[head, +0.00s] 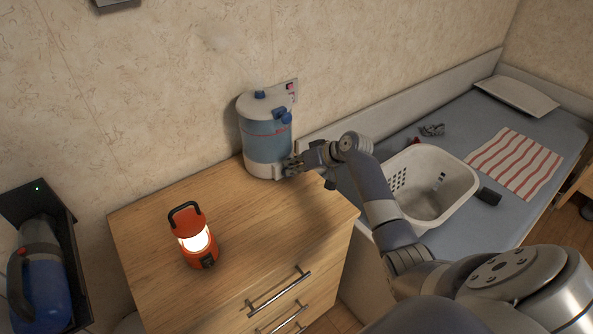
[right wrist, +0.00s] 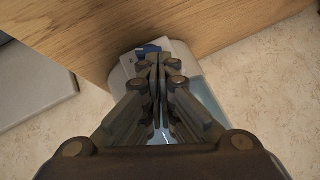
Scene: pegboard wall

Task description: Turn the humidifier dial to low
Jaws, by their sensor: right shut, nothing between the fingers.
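The humidifier (head: 262,134), white with a blue see-through tank, stands upright at the back of the wooden dresser. A panel with a red switch (head: 290,87) rises behind it. My right gripper (head: 288,168) is shut and empty at the humidifier's lower right side. In the right wrist view, its closed fingers (right wrist: 158,62) are in front of the humidifier's white base (right wrist: 127,67). A blue part (right wrist: 149,49), possibly the dial, shows just past the fingertips, partly hidden; I cannot tell its setting or whether they touch. My left gripper is out of view.
A lit orange lantern (head: 194,237) stands on the dresser (head: 258,222), whose front middle is clear. Right of it, a bed holds a white laundry basket (head: 448,189), a striped cloth (head: 514,162) and a pillow (head: 517,95). A dark shelf with a blue container (head: 42,285) is at left.

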